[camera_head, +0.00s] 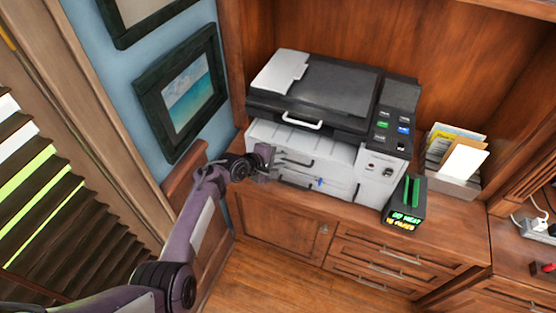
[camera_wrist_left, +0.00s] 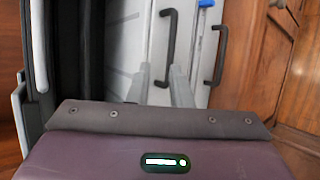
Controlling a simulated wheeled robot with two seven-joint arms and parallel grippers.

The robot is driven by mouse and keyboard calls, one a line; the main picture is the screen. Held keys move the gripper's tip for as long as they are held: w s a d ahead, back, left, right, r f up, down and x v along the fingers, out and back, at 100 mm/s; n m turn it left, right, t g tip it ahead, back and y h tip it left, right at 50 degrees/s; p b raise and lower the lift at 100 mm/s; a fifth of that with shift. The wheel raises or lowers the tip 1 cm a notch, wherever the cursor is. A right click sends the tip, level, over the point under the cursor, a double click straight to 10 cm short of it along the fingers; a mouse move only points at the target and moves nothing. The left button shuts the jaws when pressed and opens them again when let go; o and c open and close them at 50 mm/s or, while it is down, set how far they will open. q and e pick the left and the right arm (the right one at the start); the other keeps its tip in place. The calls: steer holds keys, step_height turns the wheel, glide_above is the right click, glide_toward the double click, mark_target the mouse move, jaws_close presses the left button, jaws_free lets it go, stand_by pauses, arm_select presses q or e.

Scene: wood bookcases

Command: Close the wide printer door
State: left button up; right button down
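The printer (camera_head: 335,95) stands on a wooden counter, with a black scanner top and a white body. Below the scanner, a wide white front panel (camera_head: 310,146) appears to slope outward; I cannot tell exactly how far open it is. Under it are white fronts with black handles (camera_head: 297,161), also seen in the left wrist view as a near handle (camera_wrist_left: 168,48) and a farther handle (camera_wrist_left: 218,55). My left gripper (camera_head: 271,161) is at the printer's left front. My right gripper is out of view.
A small black device with green lettering (camera_head: 405,205) stands on the counter at the printer's right front. A paper holder (camera_head: 453,168) is farther right. A framed picture (camera_head: 183,90) hangs on the blue wall at left. Wooden drawers (camera_head: 375,262) lie below the counter.

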arm_select(q)
steer(key=shift+s+a, duration=0.1)
steer(key=b+v, duration=0.1)
steer(key=v, duration=0.6)
steer(key=shift+s+a+r, duration=0.15)
steer(key=shift+s+r, duration=0.05)
